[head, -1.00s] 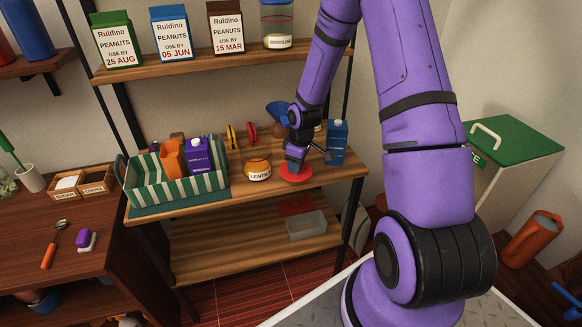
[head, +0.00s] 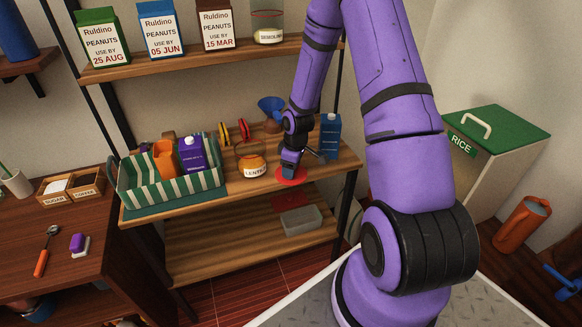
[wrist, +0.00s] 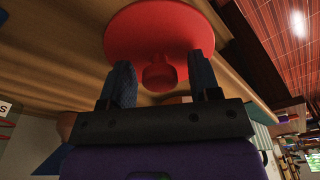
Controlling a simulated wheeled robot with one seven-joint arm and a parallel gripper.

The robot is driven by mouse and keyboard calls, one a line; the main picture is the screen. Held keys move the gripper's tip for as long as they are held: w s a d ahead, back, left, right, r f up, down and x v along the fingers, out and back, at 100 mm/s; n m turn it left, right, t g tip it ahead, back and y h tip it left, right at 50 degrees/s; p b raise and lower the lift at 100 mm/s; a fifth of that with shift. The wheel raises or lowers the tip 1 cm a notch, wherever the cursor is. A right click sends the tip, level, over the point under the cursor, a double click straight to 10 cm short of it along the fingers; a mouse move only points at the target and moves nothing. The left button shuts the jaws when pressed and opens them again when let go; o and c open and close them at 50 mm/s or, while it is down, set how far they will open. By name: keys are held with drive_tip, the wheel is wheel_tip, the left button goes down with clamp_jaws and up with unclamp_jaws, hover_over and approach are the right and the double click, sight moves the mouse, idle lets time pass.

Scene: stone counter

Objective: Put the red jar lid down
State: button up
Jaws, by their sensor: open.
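The red jar lid (head: 292,178) is a flat disc lying on the wooden shelf, right of the lentils jar (head: 251,166) and near the shelf's front edge. The jar's top looks uncovered. In the wrist view the lid (wrist: 150,28) shows its round knob (wrist: 158,75) between my two blue fingers. My gripper (head: 290,166) is right above the lid with its jaws open. In the wrist view my gripper (wrist: 162,78) has gaps beside the knob. Part of the lid is hidden behind my fingers in the head view.
A blue carton (head: 330,136) and a blue funnel (head: 272,108) stand close behind my gripper. A striped basket (head: 170,190) with cartons is at left. An upper shelf (head: 200,56) holds packets and a jar. A grey box (head: 301,221) sits below.

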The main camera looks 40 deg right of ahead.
drive_tip(key=shift+r, duration=0.1)
drive_tip(key=s+a+r+m+h, duration=0.1)
drive_tip(key=s+r, duration=0.1)
drive_tip(key=r, duration=1)
drive_tip(key=s+a+r, duration=0.2)
drive_tip(key=r, duration=0.9)
drive_tip(key=s+a+r+m+t, duration=0.2)
drive_tip(key=s+a+r, duration=0.3)
drive_tip(key=s+r, duration=0.4)
drive_tip(key=s+a+r+m+t, duration=0.2)
drive_tip(key=s+a+r+m, duration=0.2)
drive_tip(key=s+r, duration=0.6)
drive_tip(key=s+a, duration=0.1)
drive_tip(key=s, duration=0.2)
drive_tip(key=shift+s, duration=0.25)
